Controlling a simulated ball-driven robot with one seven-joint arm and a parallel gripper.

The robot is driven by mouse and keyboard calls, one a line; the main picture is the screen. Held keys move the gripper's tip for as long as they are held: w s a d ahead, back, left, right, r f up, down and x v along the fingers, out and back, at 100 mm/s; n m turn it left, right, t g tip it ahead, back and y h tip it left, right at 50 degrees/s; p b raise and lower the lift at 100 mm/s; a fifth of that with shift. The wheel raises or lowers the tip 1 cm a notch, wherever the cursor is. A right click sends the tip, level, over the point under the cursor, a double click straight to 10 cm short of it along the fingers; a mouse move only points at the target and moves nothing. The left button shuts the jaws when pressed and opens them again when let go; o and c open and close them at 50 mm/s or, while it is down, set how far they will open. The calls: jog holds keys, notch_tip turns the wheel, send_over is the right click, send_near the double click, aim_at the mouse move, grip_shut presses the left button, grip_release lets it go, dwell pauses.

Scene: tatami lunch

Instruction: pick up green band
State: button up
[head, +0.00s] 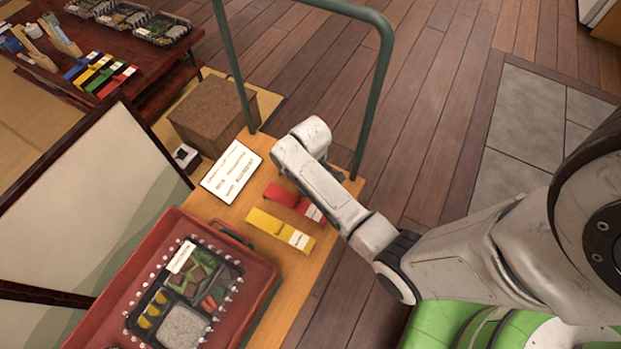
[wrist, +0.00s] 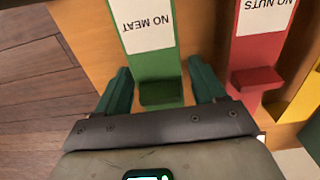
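In the wrist view the green band (wrist: 156,68) lies on the wooden surface, with a white "NO MEAT" label and a raised green end. My gripper (wrist: 160,80) is open over that end, one finger on each side of the band. A gap shows between each finger and the band, so it is not gripped. In the head view my arm hides the green band and the fingertips.
The red band (head: 294,203) lies beside the green one, with the yellow band (head: 270,224) beyond. A red tray (head: 262,272) with a boxed lunch, a white sign (head: 231,171) and a green rail (head: 382,75) are near. A brown box (head: 212,110) stands behind.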

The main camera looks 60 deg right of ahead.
jog(key=c, duration=0.5)
jog(key=shift+c, duration=0.2)
